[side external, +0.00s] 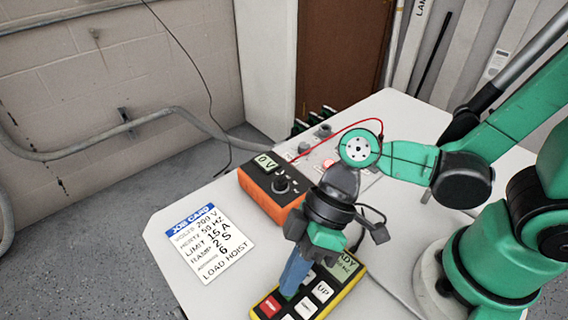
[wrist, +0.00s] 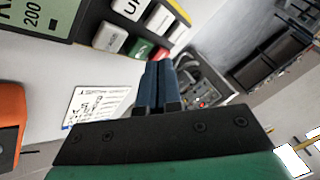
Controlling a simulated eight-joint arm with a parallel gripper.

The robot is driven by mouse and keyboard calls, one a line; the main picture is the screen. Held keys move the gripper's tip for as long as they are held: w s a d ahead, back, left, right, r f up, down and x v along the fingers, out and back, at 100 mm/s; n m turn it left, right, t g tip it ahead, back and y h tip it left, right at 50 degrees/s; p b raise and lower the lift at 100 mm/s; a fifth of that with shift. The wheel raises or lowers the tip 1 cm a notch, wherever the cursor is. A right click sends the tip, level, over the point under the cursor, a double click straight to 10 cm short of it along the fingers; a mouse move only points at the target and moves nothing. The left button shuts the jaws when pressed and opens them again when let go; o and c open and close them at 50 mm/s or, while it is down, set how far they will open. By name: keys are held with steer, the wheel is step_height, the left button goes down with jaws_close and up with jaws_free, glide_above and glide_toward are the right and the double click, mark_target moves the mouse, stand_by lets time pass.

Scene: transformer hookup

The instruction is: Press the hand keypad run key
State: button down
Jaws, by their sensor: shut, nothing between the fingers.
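The hand keypad (side external: 347,283) lies on the table under my gripper (side external: 289,291); it has a yellow edge, a black face, a greenish display and several keys. In the side view the blue fingers, pointing down, hide part of the key area. A red key (side external: 269,306) shows left of the fingertips. In the wrist view, my gripper's fingers (wrist: 158,66) are together and empty. Their tips are close to a green key (wrist: 140,48), with the red key (wrist: 161,54) partly hidden behind them. I cannot tell whether the tips touch a key.
An orange meter (side external: 262,200) reading 0 V stands behind the keypad. A white job card (side external: 210,244) lies at the left. A red lead (side external: 345,127) arcs over the table at the back. Bare table (side external: 185,290) is at the front left.

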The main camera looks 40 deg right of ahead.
steer(key=shift+f, duration=0.1)
stand_by(0.7)
steer(key=shift+f, duration=0.35)
steer(key=shift+r, duration=0.1)
stand_by(0.4)
steer(key=shift+r, duration=0.35)
steer(key=shift+r, duration=2.5)
